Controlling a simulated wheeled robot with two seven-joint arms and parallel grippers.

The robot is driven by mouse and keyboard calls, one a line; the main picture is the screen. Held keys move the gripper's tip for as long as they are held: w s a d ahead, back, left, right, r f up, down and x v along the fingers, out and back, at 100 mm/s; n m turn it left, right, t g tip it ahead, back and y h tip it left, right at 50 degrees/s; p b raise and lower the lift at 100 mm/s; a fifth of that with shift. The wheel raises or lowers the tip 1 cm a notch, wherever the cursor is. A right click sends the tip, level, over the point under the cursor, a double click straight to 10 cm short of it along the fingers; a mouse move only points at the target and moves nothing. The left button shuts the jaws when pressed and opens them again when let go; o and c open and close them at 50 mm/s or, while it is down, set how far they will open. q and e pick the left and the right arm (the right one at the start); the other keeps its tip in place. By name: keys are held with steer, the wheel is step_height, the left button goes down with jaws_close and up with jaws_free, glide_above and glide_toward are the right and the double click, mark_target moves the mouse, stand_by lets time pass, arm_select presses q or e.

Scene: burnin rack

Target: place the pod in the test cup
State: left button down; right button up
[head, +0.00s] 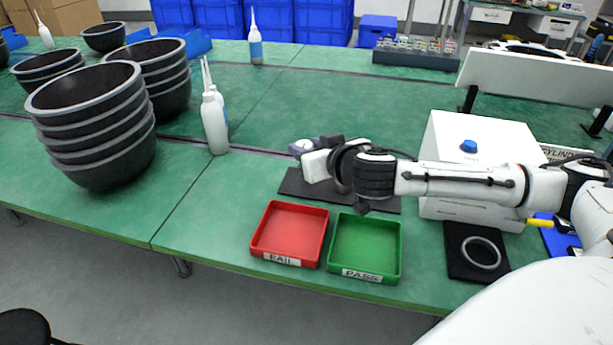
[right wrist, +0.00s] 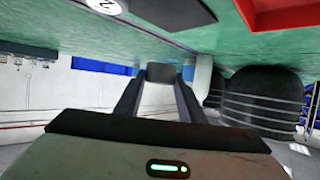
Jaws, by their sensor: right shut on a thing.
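My right gripper (right wrist: 160,85) is shut on a small dark grey block, which I take for the pod (right wrist: 160,72), held between its fingertips. In the head view my right arm comes in from the right, and the white hand (head: 316,166) is above the back of a black mat (head: 295,186). A small purple piece with a pale top (head: 302,147) and a dark block (head: 331,141) show by the hand; I cannot tell whether either is the pod, a cup or a finger. I cannot make out the test cup for certain. My left gripper is out of view.
A red FAIL tray (head: 261,235) and a green PASS tray (head: 335,250) stand empty in front. A white box with a blue knob (head: 470,146) is at right, near a ring (head: 481,252). A bottle (head: 214,122) and stacked bowls (head: 95,130) stand left. Table front-left of the trays is clear.

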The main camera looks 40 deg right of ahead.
mark_target(308, 185)
step_height(308, 185, down, 7)
steer(key=shift+r, duration=0.1)
stand_by(0.4)
steer(key=shift+f+b, duration=0.3)
steer(key=shift+b, duration=0.1)
steer(key=o, duration=1)
steer(key=shift+r, duration=0.1)
